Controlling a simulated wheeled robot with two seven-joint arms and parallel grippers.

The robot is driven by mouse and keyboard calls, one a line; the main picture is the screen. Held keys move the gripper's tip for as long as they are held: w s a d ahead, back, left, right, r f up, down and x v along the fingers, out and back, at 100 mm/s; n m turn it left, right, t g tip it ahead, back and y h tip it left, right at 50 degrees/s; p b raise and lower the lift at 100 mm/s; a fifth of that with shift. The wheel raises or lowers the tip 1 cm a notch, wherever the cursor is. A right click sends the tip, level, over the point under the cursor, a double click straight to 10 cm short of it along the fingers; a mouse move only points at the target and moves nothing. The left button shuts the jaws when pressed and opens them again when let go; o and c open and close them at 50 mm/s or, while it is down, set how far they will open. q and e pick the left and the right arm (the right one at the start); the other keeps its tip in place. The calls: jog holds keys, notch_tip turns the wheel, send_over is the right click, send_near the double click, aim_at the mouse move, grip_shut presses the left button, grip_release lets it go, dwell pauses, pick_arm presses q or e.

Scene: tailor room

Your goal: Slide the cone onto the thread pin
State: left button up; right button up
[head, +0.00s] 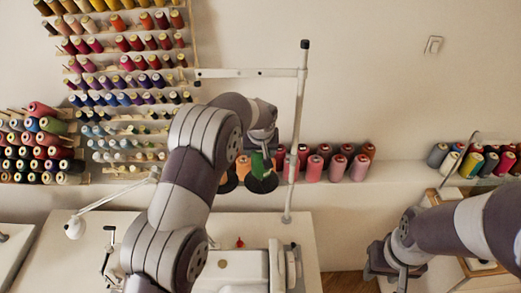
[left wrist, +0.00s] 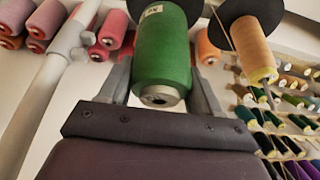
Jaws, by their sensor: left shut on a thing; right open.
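The green cone (head: 258,164) is held by my left gripper (head: 263,148), over the right black disc (head: 264,184) of the thread stand (head: 298,130). In the left wrist view the green cone (left wrist: 163,55) sits between both fingers (left wrist: 160,88), its hollow end facing the camera. Part of a black disc (left wrist: 190,8) shows behind it. The cone hides the pin of that disc, so I cannot tell whether the pin is inside it. My right gripper (head: 388,268) is open and empty at the lower right.
An orange cone (left wrist: 255,52) stands on the neighbouring black disc (left wrist: 238,9). Pink and orange cones (head: 337,166) line the shelf behind the stand pole. Spool racks (head: 130,60) fill the left wall. A sewing machine (head: 245,268) is on the table below.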

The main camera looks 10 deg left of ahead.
pick_arm(q)
jog(key=shift+f+b, duration=1.15)
jog(key=shift+f, duration=0.45)
jog(key=o, duration=1.3)
jog(key=shift+r, duration=0.1)
